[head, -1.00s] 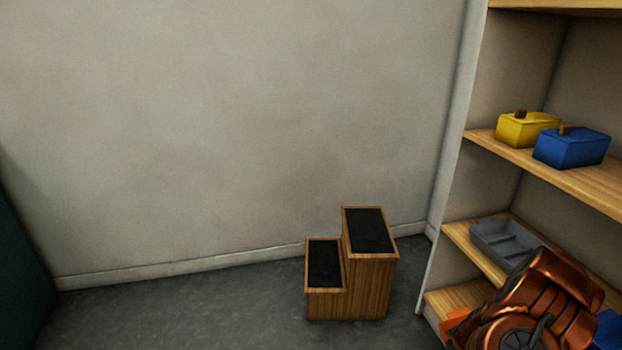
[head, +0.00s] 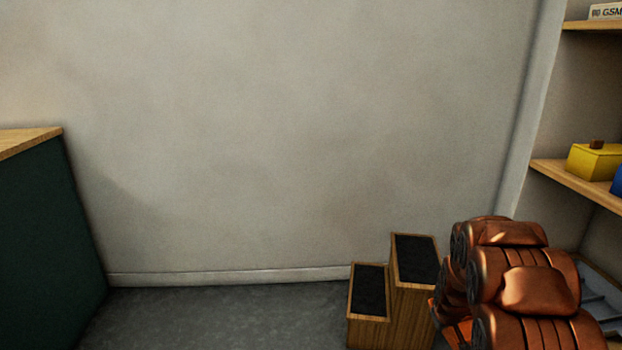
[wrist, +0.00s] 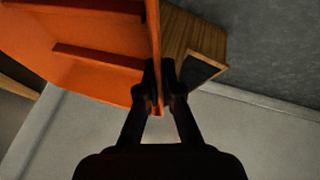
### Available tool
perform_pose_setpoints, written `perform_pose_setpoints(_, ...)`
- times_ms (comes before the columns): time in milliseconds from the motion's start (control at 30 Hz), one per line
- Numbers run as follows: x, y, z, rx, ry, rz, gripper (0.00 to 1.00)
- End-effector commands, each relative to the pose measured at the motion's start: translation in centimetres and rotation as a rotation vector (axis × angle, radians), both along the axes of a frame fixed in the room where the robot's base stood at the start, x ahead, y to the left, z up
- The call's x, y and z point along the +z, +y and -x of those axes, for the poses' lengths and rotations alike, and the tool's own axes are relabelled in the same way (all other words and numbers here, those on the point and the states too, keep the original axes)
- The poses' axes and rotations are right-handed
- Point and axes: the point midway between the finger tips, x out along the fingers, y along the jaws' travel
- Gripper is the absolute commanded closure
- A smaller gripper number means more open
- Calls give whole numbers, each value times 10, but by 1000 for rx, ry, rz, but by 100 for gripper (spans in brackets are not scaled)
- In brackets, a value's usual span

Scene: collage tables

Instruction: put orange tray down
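The orange tray (wrist: 95,65) fills the upper left of the wrist view, with raised dividers inside it. My gripper (wrist: 162,95) is shut on the tray's side wall, one dark finger on each side of it. In the head view only a small bit of the orange tray (head: 461,331) shows, at the lower right beside my copper-coloured arm. The arm hides the rest of the tray and the gripper there.
A wooden step stool (head: 412,290) with black treads stands on the floor left of my arm. Shelves (head: 580,178) at the right hold a yellow box (head: 596,161), a blue box (head: 617,180) and a grey tray (head: 598,300). A dark green cabinet (head: 45,230) with a wooden top stands at the left.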

Motion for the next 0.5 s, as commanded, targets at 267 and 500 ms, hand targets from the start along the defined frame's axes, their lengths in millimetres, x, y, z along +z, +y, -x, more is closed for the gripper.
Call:
perform_pose_setpoints(267, 72, 82, -18, -31, -10, 5, 100)
perform_pose_setpoints(500, 134, 150, -8, -110, -10, 2, 100)
